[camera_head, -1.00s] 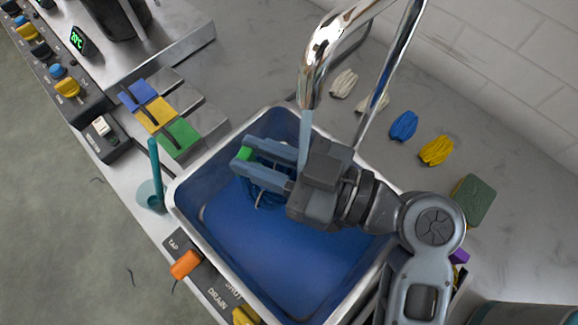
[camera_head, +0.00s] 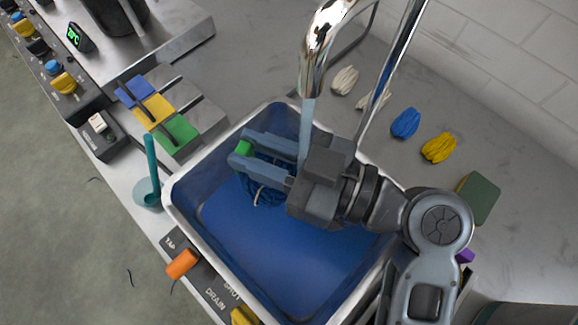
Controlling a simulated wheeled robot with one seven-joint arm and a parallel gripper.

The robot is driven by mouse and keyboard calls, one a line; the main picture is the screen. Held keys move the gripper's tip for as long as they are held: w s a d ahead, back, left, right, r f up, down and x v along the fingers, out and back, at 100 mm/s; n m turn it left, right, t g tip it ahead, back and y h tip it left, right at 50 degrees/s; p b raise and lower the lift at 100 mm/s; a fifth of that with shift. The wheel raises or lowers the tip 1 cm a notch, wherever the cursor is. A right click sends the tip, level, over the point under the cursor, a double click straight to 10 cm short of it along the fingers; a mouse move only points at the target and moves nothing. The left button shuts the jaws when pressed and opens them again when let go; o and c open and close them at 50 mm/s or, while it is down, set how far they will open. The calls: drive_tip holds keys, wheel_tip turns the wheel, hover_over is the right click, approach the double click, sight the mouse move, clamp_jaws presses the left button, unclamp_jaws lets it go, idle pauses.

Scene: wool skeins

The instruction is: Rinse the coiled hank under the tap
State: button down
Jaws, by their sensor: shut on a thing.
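The coiled hank (camera_head: 263,194) is a loop of dark blue strands, partly hidden behind my gripper, inside the blue basin (camera_head: 255,262). My gripper (camera_head: 241,154) is shut on it, with a green piece between the fingertips. The chrome tap (camera_head: 318,62) arches over the basin. A pale blue stream of water (camera_head: 305,128) falls from its spout towards my gripper and the hank. I cannot tell how much of the hank the water touches. The orange tap handle (camera_head: 182,264) is on the front panel, beside the label TAP.
A yellow handle (camera_head: 243,316) is near the DRAIN label. White, blue (camera_head: 405,123) and yellow (camera_head: 438,148) skeins lie behind the basin, with a green sponge (camera_head: 480,198) to the right. A teal-handled ladle (camera_head: 150,180) and blue, yellow and green cards (camera_head: 158,112) are to the left.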

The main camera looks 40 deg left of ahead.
drive_tip(key=shift+r, duration=0.3)
idle(0.5)
drive_tip(key=shift+f+b, duration=0.45)
drive_tip(key=shift+b, duration=0.35)
drive_tip(key=shift+r, duration=0.45)
drive_tip(key=shift+s+f+b, duration=0.1)
drive_tip(key=shift+f+b, duration=0.35)
drive_tip(key=shift+b, duration=0.35)
drive_tip(key=shift+r, duration=0.15)
drive_tip(key=shift+d+r, duration=0.1)
drive_tip(key=shift+r, duration=0.1)
idle(0.4)
drive_tip(key=shift+s, duration=0.1)
